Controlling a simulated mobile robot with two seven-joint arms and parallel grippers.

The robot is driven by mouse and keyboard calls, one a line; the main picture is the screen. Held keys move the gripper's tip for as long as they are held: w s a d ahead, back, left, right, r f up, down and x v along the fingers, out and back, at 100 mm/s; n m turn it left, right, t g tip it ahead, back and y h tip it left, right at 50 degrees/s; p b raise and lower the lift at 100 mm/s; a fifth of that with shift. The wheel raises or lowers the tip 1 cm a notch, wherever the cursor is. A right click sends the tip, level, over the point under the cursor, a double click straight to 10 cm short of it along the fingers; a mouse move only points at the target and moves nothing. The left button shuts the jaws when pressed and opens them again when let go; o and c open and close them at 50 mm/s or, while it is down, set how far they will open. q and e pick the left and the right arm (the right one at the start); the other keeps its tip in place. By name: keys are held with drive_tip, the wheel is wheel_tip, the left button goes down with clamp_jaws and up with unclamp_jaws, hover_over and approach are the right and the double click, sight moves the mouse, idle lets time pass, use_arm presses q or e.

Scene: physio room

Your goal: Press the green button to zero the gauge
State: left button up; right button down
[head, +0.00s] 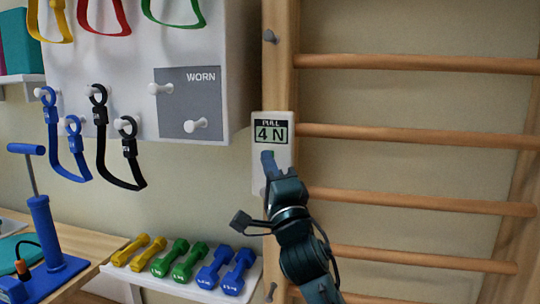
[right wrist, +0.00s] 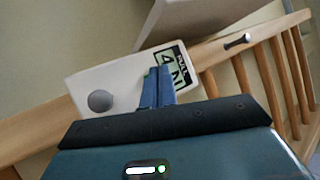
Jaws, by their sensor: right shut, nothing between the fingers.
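The gauge (head: 284,155) is a white box on the wooden post of the wall bars. Its display (head: 271,131) reads "PULL 4 N". My right gripper (head: 268,158) is shut and empty, its blue fingertips over the gauge face just below the display. In the right wrist view the gauge (right wrist: 120,80) appears tilted, with a grey round knob (right wrist: 100,101) at its lower end. The shut fingers (right wrist: 154,80) lie between knob and display and cover part of the face. No green button shows clearly; I cannot tell whether the fingertips touch the gauge. My left gripper is out of view.
Wooden rungs (head: 420,135) run to the right of the post. A white pegboard (head: 120,70) with coloured bands and a grey "WORN" panel (head: 190,100) is left of it. Several dumbbells (head: 185,262) sit on a low shelf; a blue pump (head: 42,220) stands at the left.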

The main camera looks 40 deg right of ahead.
drive_tip(key=shift+w+d, duration=0.1)
idle(0.7)
drive_tip(key=shift+w+d, duration=0.2)
drive_tip(key=shift+d, duration=0.05)
drive_tip(key=shift+w+d, duration=0.3)
drive_tip(key=shift+d, duration=0.05)
idle(0.8)
drive_tip(key=shift+s+a, duration=0.1)
idle(0.4)
drive_tip(key=shift+s+a, duration=0.5)
drive_tip(key=shift+a, duration=0.05)
drive_tip(key=shift+s+a, duration=1.6)
drive_tip(key=shift+a, duration=0.3)
